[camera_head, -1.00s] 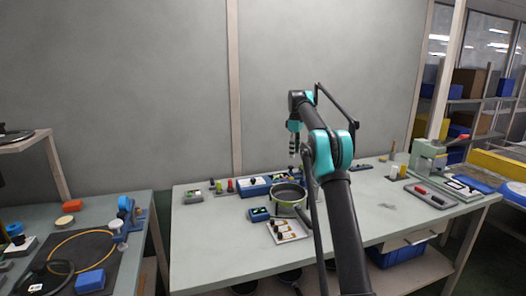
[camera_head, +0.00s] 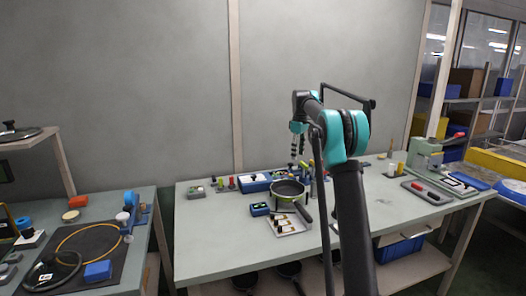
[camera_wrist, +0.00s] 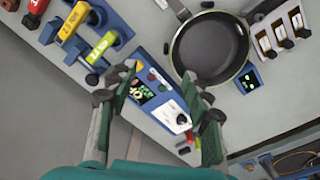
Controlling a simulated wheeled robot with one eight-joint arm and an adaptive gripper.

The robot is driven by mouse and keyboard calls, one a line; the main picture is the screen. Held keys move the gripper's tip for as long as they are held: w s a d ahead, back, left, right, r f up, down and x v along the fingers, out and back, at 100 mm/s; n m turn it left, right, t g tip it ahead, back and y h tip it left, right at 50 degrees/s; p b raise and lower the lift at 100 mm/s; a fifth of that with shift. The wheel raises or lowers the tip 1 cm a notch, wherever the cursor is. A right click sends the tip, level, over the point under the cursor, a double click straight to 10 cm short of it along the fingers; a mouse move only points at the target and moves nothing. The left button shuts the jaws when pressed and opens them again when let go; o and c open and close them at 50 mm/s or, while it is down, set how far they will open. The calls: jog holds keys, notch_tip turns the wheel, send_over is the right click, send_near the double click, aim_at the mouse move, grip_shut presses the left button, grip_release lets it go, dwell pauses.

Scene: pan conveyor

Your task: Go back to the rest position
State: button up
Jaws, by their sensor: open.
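My gripper (camera_head: 294,153) hangs at the end of my raised arm above the back of the long workbench (camera_head: 220,240). In the wrist view my gripper (camera_wrist: 158,78) has its two fingers spread apart with nothing between them. Below it lies a blue and white panel box (camera_wrist: 160,100), seen between the fingers. A dark frying pan (camera_head: 288,187) with a green rim sits on the bench, its handle towards the front. In the wrist view the pan (camera_wrist: 210,48) is beyond the fingertips, apart from them. The arm hides part of the bench.
A tray with several small parts (camera_head: 287,224) lies in front of the pan. A green press (camera_head: 428,155) and a grey tray with red pieces (camera_head: 427,192) stand at the bench's right. A second table (camera_head: 130,268) is on the left, with a gap between. The bench's front left is clear.

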jog(key=s+d+f+m+t, duration=0.1)
jog(key=s+f+m, duration=0.2)
jog(key=s, duration=1.4)
jog(key=s+d+f+m+t, duration=0.1)
jog(key=s+f+m, duration=0.3)
jog(key=s+f, duration=0.6)
jog(key=s+f+m+t, duration=0.1)
jog(key=s+f+m, duration=0.2)
jog(key=s, duration=2.2)
notch_tip(320, 180, down, 5)
jog(key=shift+d+r+m+t, duration=0.2)
jog(key=shift+d+m+t, duration=0.1)
jog(key=shift+d+m, duration=0.1)
jog(key=shift+s, duration=0.1)
